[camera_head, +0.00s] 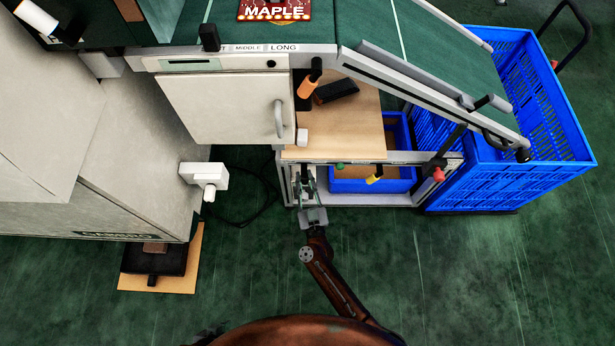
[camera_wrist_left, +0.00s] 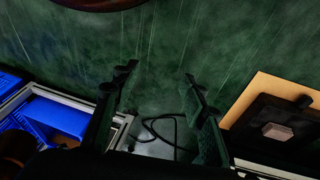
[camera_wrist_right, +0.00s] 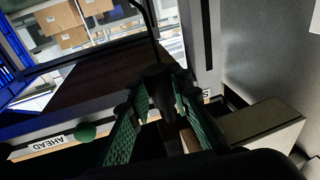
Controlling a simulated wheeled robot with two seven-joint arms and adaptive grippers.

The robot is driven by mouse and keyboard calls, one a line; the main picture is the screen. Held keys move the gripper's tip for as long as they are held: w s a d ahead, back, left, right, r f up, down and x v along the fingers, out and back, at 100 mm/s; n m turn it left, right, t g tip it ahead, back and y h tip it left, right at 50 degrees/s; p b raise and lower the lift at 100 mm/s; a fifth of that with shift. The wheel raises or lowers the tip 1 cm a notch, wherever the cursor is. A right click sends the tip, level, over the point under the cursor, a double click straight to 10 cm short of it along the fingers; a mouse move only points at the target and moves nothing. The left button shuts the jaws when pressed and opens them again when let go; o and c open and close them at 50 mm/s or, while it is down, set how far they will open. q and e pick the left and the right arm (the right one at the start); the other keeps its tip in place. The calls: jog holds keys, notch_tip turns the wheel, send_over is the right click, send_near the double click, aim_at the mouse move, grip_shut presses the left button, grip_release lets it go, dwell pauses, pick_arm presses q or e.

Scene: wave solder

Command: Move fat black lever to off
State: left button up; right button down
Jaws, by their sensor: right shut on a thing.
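The fat black lever (camera_wrist_right: 158,82) shows in the right wrist view as a thick black piece between my right gripper's fingers. My right gripper (camera_wrist_right: 160,108) is shut on it. In the head view my right gripper (camera_head: 304,182) is at the left end of the low front panel, and it largely hides the lever. My left gripper (camera_wrist_left: 155,90) is open and empty above the green floor in the left wrist view. I cannot make it out in the head view.
A green knob (camera_head: 340,166), a yellow handle (camera_head: 374,179) and a red knob (camera_head: 438,174) line the front panel. An AHEAD label (camera_wrist_right: 70,138) is beside the green knob. A blue crate (camera_head: 560,165) stands right. A white door (camera_head: 225,108) is above left. Front floor is clear.

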jog(key=m, duration=0.1)
jog(key=a+m+b, duration=0.1)
jog(key=shift+a+f+m+t, duration=0.1)
jog(key=shift+f+m+t, duration=0.1)
jog(key=shift+m+t, duration=0.15)
pick_arm(q)
jog(key=shift+w+d+f+t+h+b, duration=0.25)
jog(key=shift+w+d+f+t, duration=0.35)
jog(key=shift+w+f, duration=0.25)
jog(key=shift+w+d+f+t+h+b, duration=0.15)
jog(key=shift+w+d+f+t+b, duration=0.2)
jog(key=shift+w+d+f, duration=0.45)
pick_arm(e)
jog(key=shift+a+r+m+h, duration=0.15)
jog(key=shift+a+m+h, duration=0.1)
jog(key=shift+m, duration=0.6)
jog(key=shift+a+r+m+h, duration=0.15)
jog(key=shift+a+m, duration=0.1)
jog(key=shift+m, duration=0.55)
pick_arm(q)
jog(key=shift+a+f, duration=0.1)
pick_arm(e)
jog(key=c, duration=1.8)
grip_release()
jog(key=shift+o, duration=0.2)
jog(key=shift+r, duration=0.1)
jog(key=shift+d, duration=0.1)
